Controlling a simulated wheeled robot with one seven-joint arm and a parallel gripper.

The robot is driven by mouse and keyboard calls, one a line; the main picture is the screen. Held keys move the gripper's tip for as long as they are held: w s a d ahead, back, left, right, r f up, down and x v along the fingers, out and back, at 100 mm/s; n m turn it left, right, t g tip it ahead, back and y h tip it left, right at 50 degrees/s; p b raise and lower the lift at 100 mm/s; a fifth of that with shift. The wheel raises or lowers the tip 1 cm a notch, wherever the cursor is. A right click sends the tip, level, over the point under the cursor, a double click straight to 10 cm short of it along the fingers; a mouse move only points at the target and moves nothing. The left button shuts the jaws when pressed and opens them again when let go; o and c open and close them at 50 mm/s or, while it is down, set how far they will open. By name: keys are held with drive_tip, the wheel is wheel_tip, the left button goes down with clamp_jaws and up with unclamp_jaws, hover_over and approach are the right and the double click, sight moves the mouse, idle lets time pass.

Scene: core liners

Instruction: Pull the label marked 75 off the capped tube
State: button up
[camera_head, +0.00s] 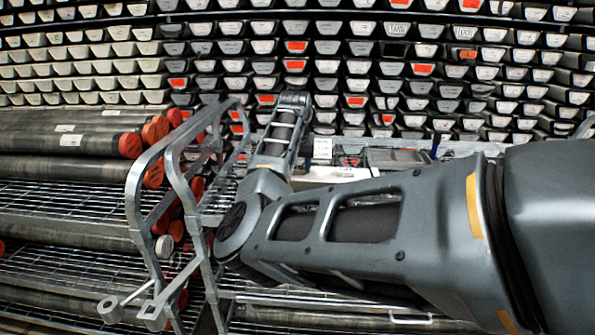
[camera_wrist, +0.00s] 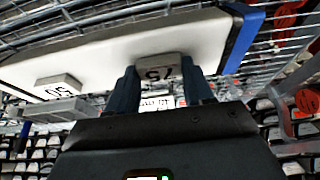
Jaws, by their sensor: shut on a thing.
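In the wrist view, my gripper (camera_wrist: 159,70) has its two dark fingers on either side of a small pale block-like label marked 75 (camera_wrist: 157,63), shut on it. The label lies against or just in front of a long white body (camera_wrist: 100,50) with a blue end (camera_wrist: 243,38), which looks like the capped tube. I cannot tell whether the label touches it. A similar block marked 50 (camera_wrist: 58,85) is to the left on the same white body. In the head view, my arm hides my gripper, and no label can be read.
Dark core tubes with red caps (camera_head: 130,145) lie on wire shelves (camera_head: 60,195) at the left. A grey metal frame (camera_head: 140,195) stands close beside my arm. Rows of labelled trays (camera_head: 330,47) fill the back. A pale bar (camera_head: 340,174) lies behind my arm.

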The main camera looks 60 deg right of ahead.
sight(298, 169)
drive_tip(key=shift+c, duration=1.2)
drive_tip(key=shift+r, duration=0.2)
drive_tip(key=shift+r+p, duration=0.35)
drive_tip(key=shift+p, duration=0.2)
drive_tip(key=shift+r+p, duration=3)
drive_tip(key=shift+r, duration=0.15)
